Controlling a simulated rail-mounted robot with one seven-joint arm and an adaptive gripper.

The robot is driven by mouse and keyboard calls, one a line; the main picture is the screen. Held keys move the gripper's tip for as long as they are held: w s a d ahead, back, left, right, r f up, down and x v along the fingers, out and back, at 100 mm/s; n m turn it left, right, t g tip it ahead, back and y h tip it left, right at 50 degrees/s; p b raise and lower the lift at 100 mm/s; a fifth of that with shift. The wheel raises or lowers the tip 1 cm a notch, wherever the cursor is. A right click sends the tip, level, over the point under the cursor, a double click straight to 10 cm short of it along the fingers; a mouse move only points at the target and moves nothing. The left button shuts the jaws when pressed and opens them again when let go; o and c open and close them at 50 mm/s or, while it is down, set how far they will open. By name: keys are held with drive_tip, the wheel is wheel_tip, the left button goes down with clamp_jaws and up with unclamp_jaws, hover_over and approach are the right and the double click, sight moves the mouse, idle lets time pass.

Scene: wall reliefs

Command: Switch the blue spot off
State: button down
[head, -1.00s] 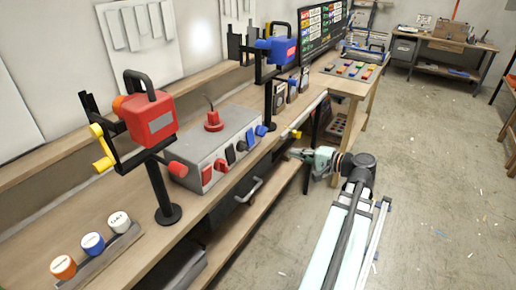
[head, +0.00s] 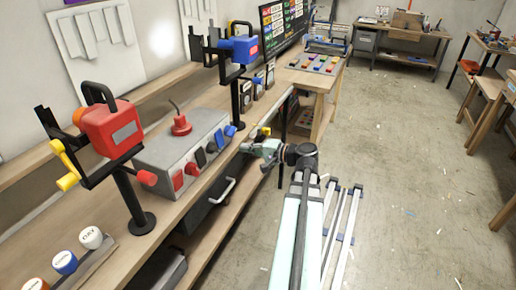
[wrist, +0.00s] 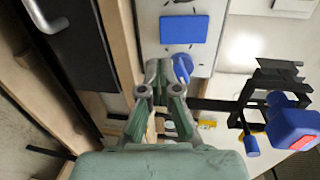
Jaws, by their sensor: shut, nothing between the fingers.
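The blue spot (head: 240,48) is a blue lamp with a black handle on a black stand behind the bench front. It also shows at the right of the wrist view (wrist: 292,122). A grey switch box (head: 165,145) carries red, dark and blue switches. Its blue rocker (head: 211,147) shows as a blue rectangle in the wrist view (wrist: 184,29). A round blue knob (head: 230,131) sits at the box's right end. My gripper (head: 245,147) is shut and empty, just off the bench front. In the wrist view its fingertips (wrist: 158,70) overlap the box edge beside the blue knob (wrist: 182,67); contact cannot be told.
A red spot (head: 110,128) stands on the bench at left, near several labelled caps (head: 64,262). A bright patch (head: 162,38) lies on the wall. A drawer handle (head: 222,190) juts out below the bench. The floor (head: 400,170) at right is open.

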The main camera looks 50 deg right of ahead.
sight(219, 139)
drive_tip(key=p+x, duration=0.1)
drive_tip(key=x, duration=0.5)
drive_tip(key=shift+w, duration=0.25)
